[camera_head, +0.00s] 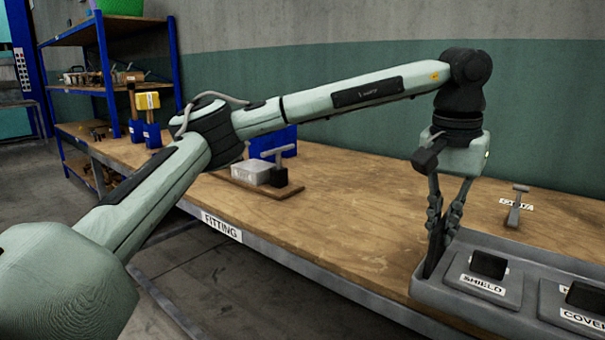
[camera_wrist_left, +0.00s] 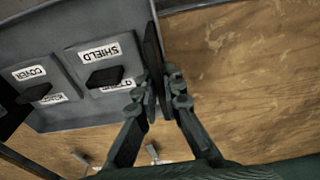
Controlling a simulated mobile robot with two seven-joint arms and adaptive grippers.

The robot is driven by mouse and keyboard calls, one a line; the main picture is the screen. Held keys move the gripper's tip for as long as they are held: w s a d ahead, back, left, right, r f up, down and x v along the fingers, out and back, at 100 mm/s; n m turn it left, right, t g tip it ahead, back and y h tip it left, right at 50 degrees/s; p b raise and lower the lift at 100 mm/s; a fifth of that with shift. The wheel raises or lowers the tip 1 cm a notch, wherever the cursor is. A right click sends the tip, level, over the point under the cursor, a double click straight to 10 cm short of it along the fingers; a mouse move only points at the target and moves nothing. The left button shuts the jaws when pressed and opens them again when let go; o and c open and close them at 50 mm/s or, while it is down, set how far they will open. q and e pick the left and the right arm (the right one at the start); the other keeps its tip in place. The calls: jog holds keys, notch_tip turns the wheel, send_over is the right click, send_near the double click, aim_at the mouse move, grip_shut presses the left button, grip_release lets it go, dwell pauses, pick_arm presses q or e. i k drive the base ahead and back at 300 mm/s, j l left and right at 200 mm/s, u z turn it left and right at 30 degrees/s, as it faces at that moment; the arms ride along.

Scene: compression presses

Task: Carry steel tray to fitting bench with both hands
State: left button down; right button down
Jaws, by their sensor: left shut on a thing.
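The grey steel tray (camera_head: 428,292) is at the lower right of the head view, by the bench's front edge. It carries a block labelled SHIELD (camera_head: 490,264) and one labelled COVER (camera_head: 585,297), each with a black knob. My left gripper (camera_head: 437,258) points down and is shut on the tray's left end wall. In the left wrist view its fingers (camera_wrist_left: 160,85) close around the rim of the tray (camera_wrist_left: 100,22). The fitting bench (camera_head: 340,222) has a wooden top and a FITTING label. I cannot tell whether the tray touches it. My right gripper is out of view.
A T-handled tool (camera_head: 517,205) lies on the bench beyond the tray. The bench's middle is clear. A blue shelf rack (camera_head: 105,75) stands at far left.

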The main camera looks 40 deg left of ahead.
aim_at(407, 233)
jog(key=i+j, duration=0.1)
jog(key=j, duration=0.4)
jog(key=i+j, duration=0.2)
jog(key=j, duration=0.15)
jog(key=i+j, duration=0.2)
jog(key=j, duration=0.15)
